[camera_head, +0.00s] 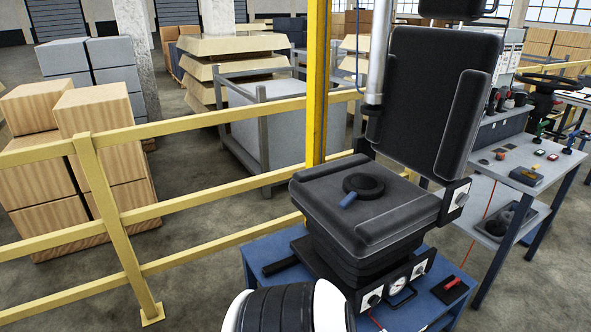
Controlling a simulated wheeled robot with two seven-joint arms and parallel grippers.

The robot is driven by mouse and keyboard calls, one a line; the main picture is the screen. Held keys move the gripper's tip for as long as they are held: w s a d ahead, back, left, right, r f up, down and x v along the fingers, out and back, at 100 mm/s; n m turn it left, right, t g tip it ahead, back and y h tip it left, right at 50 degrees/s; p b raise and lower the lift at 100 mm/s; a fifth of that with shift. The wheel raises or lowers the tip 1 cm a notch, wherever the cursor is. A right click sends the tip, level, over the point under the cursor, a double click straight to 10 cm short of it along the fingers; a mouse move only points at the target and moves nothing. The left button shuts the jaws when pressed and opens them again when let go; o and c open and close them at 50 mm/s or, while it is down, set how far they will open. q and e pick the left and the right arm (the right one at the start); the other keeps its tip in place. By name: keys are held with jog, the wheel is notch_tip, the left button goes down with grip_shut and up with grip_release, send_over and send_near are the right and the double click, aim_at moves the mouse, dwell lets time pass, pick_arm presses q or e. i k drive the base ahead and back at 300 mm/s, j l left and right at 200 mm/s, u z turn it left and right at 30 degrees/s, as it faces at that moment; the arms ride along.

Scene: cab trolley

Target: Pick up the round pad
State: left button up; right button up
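A black round ring-like piece (363,185) lies flat on the cushion of a black seat (330,215). It may be the round pad, but I cannot tell for sure. A small blue cylinder (348,200) lies at its lower left edge. A small brownish round piece (483,162) lies on the grey-topped table at the right and is too small to identify. Neither of my grippers shows. A black-and-white rounded part at the bottom edge appears to be my own.
The seat stands on a blue trolley (258,262), with its backrest (436,85) behind the cushion. A yellow post (318,80) and yellow railing (100,190) stand left and behind. The right table (520,152) holds several small parts. A red-handled item (453,283) lies on the trolley.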

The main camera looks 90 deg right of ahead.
aim_at(363, 187)
jog(key=i+l+z, duration=0.55)
jog(key=i+z, duration=0.15)
jog(key=z, duration=0.15)
jog(key=i+z, duration=0.8)
jog(key=i+j+z, duration=0.15)
jog(key=i+z, duration=0.45)
jog(key=z, duration=0.25)
jog(key=i+j+z, duration=0.1)
jog(key=z, duration=0.35)
jog(key=i+j+z, duration=0.2)
jog(key=z, duration=0.2)
jog(key=i+j+z, duration=0.2)
jog(key=z, duration=0.25)
jog(key=i+j, duration=0.05)
jog(key=i, duration=0.05)
